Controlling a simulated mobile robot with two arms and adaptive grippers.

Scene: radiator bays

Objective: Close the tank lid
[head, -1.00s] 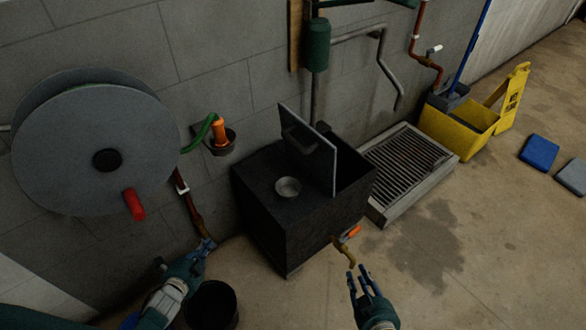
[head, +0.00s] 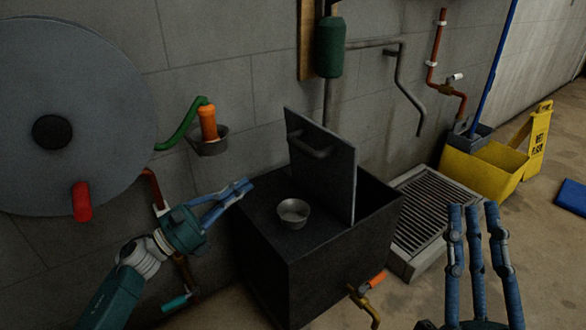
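The dark tank (head: 270,250) stands against the wall in the middle of the head view. Its grey lid (head: 335,178) stands upright, hinged near the middle of the top, with a bar handle (head: 308,145) on its left face. The right part of the tank top is open. A small metal bowl (head: 293,213) sits on the top left of the lid. My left gripper (head: 240,190) is just left of the tank, its fingers close together and pointing at the tank top; nothing shows in it. My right gripper (head: 478,215) is at the lower right, fingers spread and empty.
A tap with an orange handle (head: 376,279) sticks out of the tank's front. A floor grate (head: 435,210) and yellow mop bucket (head: 485,168) stand to the right. A hose reel (head: 75,120) is on the left wall, and an orange nozzle (head: 208,123) hangs in a holder.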

